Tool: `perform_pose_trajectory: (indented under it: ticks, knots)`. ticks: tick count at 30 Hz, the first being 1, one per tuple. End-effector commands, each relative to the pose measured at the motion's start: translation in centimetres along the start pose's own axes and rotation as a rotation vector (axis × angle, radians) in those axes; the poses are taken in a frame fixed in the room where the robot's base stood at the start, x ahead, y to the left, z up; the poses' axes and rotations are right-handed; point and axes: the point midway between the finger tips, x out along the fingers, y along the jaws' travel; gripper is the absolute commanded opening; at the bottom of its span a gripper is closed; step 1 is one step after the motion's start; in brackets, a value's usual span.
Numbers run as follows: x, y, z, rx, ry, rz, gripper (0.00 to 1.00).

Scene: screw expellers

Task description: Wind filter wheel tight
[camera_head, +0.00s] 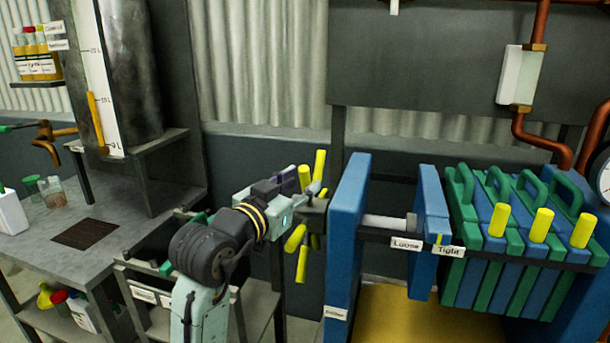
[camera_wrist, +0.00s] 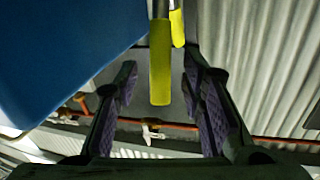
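The filter wheel is a hub (camera_head: 312,218) with yellow handles (camera_head: 303,264) standing out around it, left of the blue end frame (camera_head: 346,225). A grey screw shaft (camera_head: 388,223) runs from the frame to a blue pressing plate (camera_head: 432,220). A yellow mark on this plate is near the "Tight" label (camera_head: 449,251), right of the "Loose" label (camera_head: 406,244). My gripper (camera_head: 303,184) is at the wheel's upper left. In the wrist view, my open gripper (camera_wrist: 168,108) has a yellow handle (camera_wrist: 160,62) between its spread fingers; contact is not visible.
Green and blue filter plates (camera_head: 510,262) with yellow-handled taps (camera_head: 540,225) stand at right. A copper pipe (camera_head: 533,135) runs above them. A grey workbench (camera_head: 130,205) with jars and a tall tank (camera_head: 127,80) is at left. A yellow tray (camera_head: 400,312) lies beneath the press.

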Motion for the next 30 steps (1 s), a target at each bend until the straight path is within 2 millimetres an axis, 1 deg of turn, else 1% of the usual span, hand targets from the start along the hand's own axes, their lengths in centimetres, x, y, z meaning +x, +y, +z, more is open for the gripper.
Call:
perform_pose_trajectory:
  ticks: [1,6,16,30]
  knots:
    - [0.8,0.0,-0.1,-0.002,-0.002,0.002,0.37]
    - [2.2,0.0,-0.1,-0.001,-0.001,0.000,0.37]
    - [2.5,0.0,0.0,0.000,0.001,-0.001,0.37]
    - [2.5,0.0,0.0,0.000,0.001,-0.001,0.06]
